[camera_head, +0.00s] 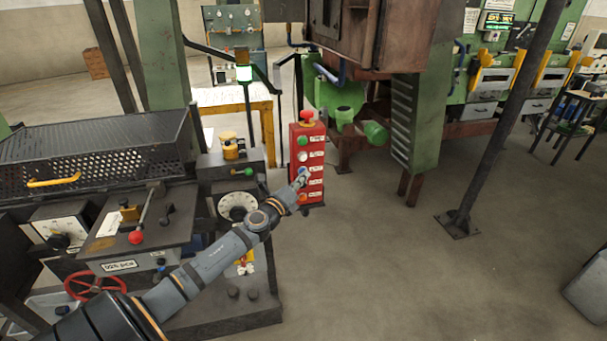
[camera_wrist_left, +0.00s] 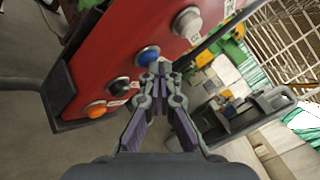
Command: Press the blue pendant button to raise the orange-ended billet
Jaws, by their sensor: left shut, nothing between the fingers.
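The red pendant box (camera_head: 321,187) stands upright near the middle of the head view, with a red mushroom button (camera_head: 307,116) on top. In the left wrist view its red face (camera_wrist_left: 105,50) is tilted and close. The blue button (camera_wrist_left: 148,56) sits between a grey-white button (camera_wrist_left: 187,22) and a black button (camera_wrist_left: 119,86). My left gripper (camera_wrist_left: 161,71) is shut and empty, its tips right beside the blue button's lower edge; I cannot tell whether they touch. In the head view the left gripper (camera_head: 301,178) is at the pendant's front. I cannot make out an orange-ended billet.
An orange button (camera_wrist_left: 95,109) is at the pendant's lower end. A grey machine with a red handwheel (camera_head: 95,286) and a dial (camera_head: 237,206) stands left of the pendant. A dark post (camera_head: 487,150) rises at right. The floor (camera_head: 390,270) between is clear.

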